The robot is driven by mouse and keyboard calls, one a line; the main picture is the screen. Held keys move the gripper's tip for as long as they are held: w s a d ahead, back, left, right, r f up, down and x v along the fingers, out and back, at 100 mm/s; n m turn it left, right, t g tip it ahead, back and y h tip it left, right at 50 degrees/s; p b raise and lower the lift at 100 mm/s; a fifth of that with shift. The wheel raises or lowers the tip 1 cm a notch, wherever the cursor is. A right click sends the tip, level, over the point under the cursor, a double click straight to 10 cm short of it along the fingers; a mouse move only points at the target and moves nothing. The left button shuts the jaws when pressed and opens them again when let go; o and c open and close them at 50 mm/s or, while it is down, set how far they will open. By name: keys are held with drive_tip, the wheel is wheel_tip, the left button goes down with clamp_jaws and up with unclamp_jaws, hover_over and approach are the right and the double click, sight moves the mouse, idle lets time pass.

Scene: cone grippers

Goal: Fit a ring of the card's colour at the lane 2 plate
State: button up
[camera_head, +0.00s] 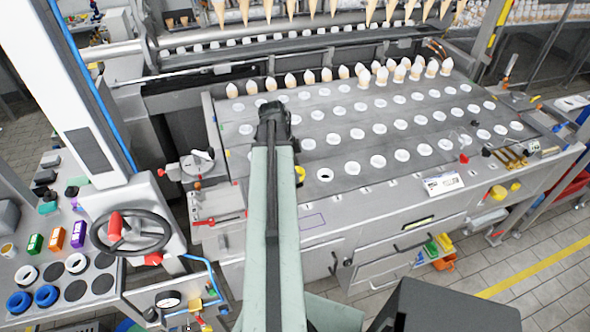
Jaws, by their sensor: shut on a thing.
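My gripper (273,122) is at the far end of my pale green arm, above the left part of the machine's plate bed (345,112). Rows of white round plates cover the bed, and one near the front has a dark centre (325,175). I cannot tell which is lane 2. Two blue rings (46,296) and two white rings (27,274) lie on the side table at lower left. A white card or label (443,184) lies at the bed's front edge; its colour code is unclear.
Cones stand along the back of the bed (415,70), and more hang above. A handwheel (131,232) and a white column (85,90) are on the left. Green, orange (57,238) and purple boxes stand by the rings. Yellow knobs (498,192) stick out at front right.

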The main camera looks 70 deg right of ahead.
drive_tip(key=shift+f+b, duration=0.55)
drive_tip(key=shift+f, duration=0.4)
drive_tip(key=shift+f+b, duration=0.9)
idle(0.5)
drive_tip(key=o, duration=1.5)
drive_tip(key=shift+r, duration=0.15)
drive_tip(key=p+v, duration=0.8)
drive_tip(key=shift+s, duration=0.1)
